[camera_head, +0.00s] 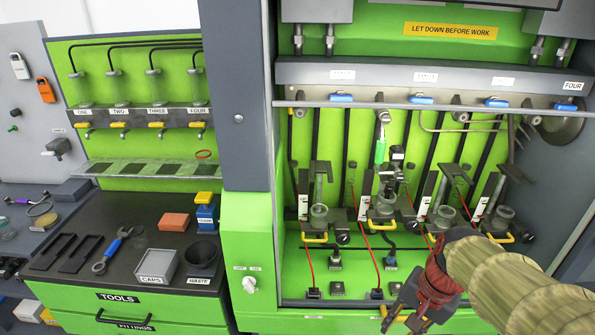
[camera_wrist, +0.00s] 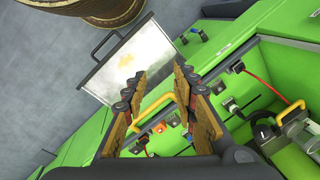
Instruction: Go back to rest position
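My gripper (camera_head: 408,312) is at the lower right of the head view, in front of the lower edge of the green testbench (camera_head: 460,318). My arm in its beige sleeve reaches in from the right edge. In the wrist view my gripper (camera_wrist: 157,76) has its two padded fingers spread apart, with nothing held between them. A yellow handle (camera_wrist: 153,107) shows in the gap, seemingly beyond the fingers. The task names no other object.
Injector stations with yellow handles (camera_head: 315,238) and red cables stand close behind my gripper. A metal panel with a handle (camera_wrist: 128,62) juts out beyond the fingertips. Grey floor (camera_wrist: 40,70) lies open at left. A dark tool counter (camera_head: 125,280) stands left.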

